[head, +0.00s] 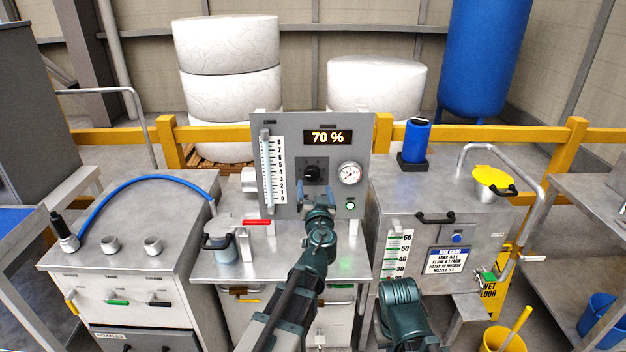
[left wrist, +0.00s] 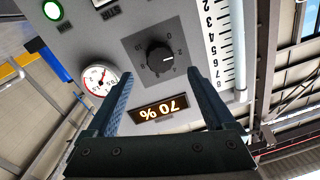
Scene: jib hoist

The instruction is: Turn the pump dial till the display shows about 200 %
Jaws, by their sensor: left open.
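The pump dial (head: 312,173) is a black round knob on the grey panel (head: 282,135). My left gripper (head: 318,203) is just below and in front of the dial. In the left wrist view the picture is turned over; the dial (left wrist: 160,57) shows between and just beyond the two open fingertips (left wrist: 160,74). Nothing is between the fingers, and I cannot tell how wide the gap to the dial is. The display (left wrist: 157,108) also shows there, upside down.
A round gauge (head: 349,174) and a lit green button (head: 350,206) sit right of the dial. A level scale (head: 272,168) stands at its left. A steel tank (head: 440,205) is at the right.

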